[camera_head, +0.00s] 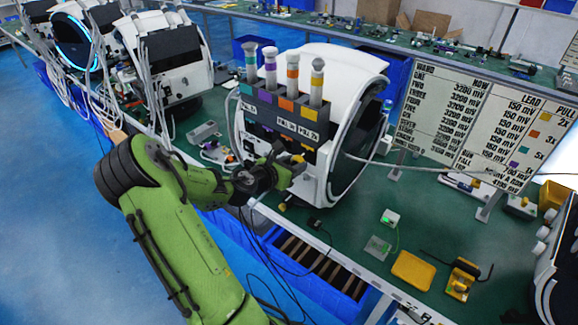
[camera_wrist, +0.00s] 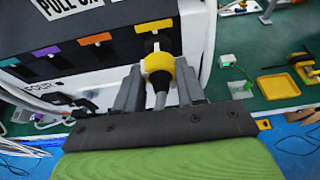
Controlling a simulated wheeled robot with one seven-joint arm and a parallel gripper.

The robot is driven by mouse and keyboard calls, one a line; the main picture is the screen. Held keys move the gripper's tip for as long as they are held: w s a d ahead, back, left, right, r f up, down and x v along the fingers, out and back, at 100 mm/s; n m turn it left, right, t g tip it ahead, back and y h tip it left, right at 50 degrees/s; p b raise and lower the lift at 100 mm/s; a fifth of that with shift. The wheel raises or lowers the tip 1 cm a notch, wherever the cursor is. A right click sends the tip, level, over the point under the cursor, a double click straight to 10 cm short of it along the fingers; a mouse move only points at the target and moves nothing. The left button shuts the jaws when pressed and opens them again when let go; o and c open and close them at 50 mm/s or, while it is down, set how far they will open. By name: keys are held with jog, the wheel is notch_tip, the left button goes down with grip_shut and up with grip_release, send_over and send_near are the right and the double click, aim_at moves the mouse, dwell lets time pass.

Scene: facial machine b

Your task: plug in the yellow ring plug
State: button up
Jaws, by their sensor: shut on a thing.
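The yellow ring plug (camera_wrist: 158,63) is between the fingers of my gripper (camera_wrist: 158,88) in the wrist view, with its grey cable running back toward my wrist. My gripper is shut on it. The plug's front end is at the machine panel, just below the yellow label (camera_wrist: 153,26); I cannot tell how deep it sits in the socket. In the head view my gripper (camera_head: 283,166) is at the lower front of the white machine (camera_head: 330,70), and the yellow ring (camera_head: 298,158) shows small beside the fingers. Purple, orange and teal labels line the panel to the left.
Several tall grey handles with coloured bands stand atop the machine, including a yellow-banded one (camera_head: 317,82). A yellow tray (camera_head: 413,271) and a yellow fixture (camera_head: 462,279) lie on the green bench at right. A sign board (camera_head: 480,125) stands behind. A thin cable crosses the machine's right side.

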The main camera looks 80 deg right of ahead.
jog(key=shift+s+d+r, duration=0.15)
jog(key=shift+d, duration=0.15)
dwell(1.2)
jog(key=o, duration=1.2)
jog(key=shift+s+d, duration=0.1)
jog(key=shift+d, duration=0.1)
jog(key=shift+c, duration=0.2)
jog(key=shift+a, duration=0.15)
jog(key=v, duration=1.5)
jog(key=shift+w+a+p, duration=0.25)
jog(key=shift+a+p, duration=0.05)
jog(key=shift+p, duration=0.05)
